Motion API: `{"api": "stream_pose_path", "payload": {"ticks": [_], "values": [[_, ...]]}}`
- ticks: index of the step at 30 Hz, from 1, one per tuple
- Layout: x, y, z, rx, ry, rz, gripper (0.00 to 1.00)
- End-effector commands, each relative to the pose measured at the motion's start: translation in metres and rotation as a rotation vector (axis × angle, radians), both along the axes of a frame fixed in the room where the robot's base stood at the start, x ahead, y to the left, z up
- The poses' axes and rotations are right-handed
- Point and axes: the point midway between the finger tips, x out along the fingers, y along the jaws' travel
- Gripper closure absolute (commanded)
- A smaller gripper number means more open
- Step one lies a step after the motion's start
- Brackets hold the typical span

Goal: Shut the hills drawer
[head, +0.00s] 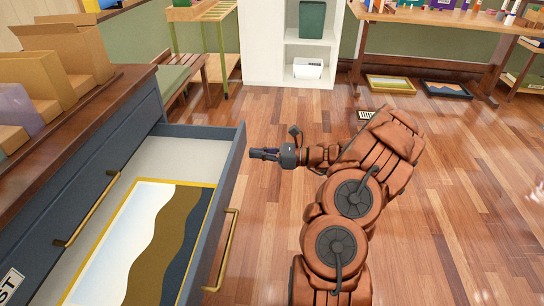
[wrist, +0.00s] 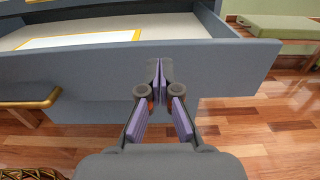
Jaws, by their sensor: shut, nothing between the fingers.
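The hills drawer (head: 231,178) is a blue-grey drawer pulled out of the cabinet. A gold-framed picture of layered hills (head: 150,240) lies flat inside it. Its brass handle (head: 229,245) is on the front panel; the front (wrist: 225,75) and handle (wrist: 30,103) also show in the wrist view. My gripper (head: 252,153) is shut and empty, pointing at the front panel near its far end, beyond the handle. In the wrist view its purple-padded fingertips (wrist: 160,70) are close before the panel; I cannot tell whether they touch.
The cabinet (head: 85,165) carries cardboard boxes (head: 55,55) on its wooden top. Another brass handle (head: 92,208) is on the cabinet's face. A green bench (wrist: 283,27) stands beyond the drawer. The wooden floor (head: 460,200) to the right is clear.

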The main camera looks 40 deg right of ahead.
Motion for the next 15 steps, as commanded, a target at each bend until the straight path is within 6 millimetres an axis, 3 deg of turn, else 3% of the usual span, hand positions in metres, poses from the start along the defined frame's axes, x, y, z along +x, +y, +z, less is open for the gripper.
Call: {"api": "stream_pose_path", "payload": {"ticks": [6, 15], "values": [[0.02, 0.022, 0.0, 0.001, -0.001, 0.003, 1.0], [0.028, 0.029, 0.0, 0.001, -0.001, 0.001, 1.0]]}}
